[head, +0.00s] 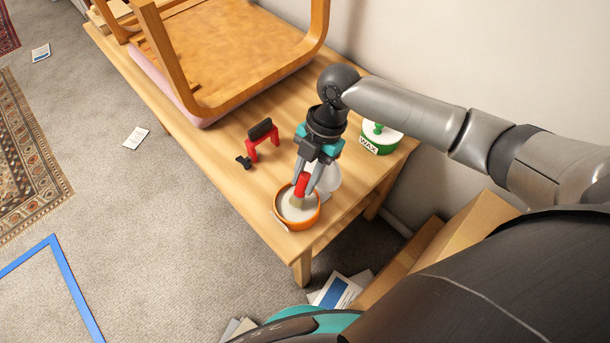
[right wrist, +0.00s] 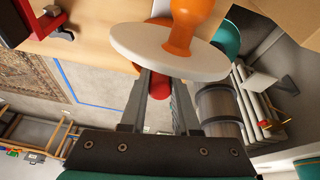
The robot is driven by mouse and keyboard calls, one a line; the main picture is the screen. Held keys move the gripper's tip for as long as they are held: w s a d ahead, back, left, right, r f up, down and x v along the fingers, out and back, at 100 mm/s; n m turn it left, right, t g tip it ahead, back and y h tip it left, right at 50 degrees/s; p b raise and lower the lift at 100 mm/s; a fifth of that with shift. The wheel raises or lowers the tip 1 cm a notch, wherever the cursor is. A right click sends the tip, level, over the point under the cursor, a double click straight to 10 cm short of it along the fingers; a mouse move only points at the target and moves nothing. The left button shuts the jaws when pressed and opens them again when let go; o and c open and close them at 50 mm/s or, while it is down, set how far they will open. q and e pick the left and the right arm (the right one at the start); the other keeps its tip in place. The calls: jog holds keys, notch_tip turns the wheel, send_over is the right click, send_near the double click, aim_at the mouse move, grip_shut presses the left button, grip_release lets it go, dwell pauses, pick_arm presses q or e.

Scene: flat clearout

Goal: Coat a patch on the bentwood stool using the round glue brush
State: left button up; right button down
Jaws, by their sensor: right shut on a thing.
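My right gripper (head: 305,184) points down at the near end of the wooden table, its two fingers closed on the red handle (head: 302,186) of the round glue brush. The handle also shows between the fingers in the right wrist view (right wrist: 159,86). The brush's lower end is in the orange pot (head: 282,211) of whitish glue; how deep it sits is hard to tell. The bentwood stool (head: 235,45) lies on the table further back, its curved wooden legs raised around the tan seat panel. My left gripper is not in view.
A red clamp (head: 253,148) stands left of my gripper. A green-and-white wax tin (head: 383,142) is right of it. A white disc with an orange knob (right wrist: 168,52) is close to the right wrist camera. Cardboard boxes (head: 465,229) stand on the floor at the right.

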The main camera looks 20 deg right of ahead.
jog(key=shift+f+b, duration=0.3)
jog(key=shift+f, duration=0.2)
dwell(0.3)
jog(key=shift+s+f, duration=0.1)
dwell(1.5)
jog(key=shift+p, duration=0.3)
notch_tip(320, 180, up, 7)
jog(key=p, duration=0.7)
dwell(0.6)
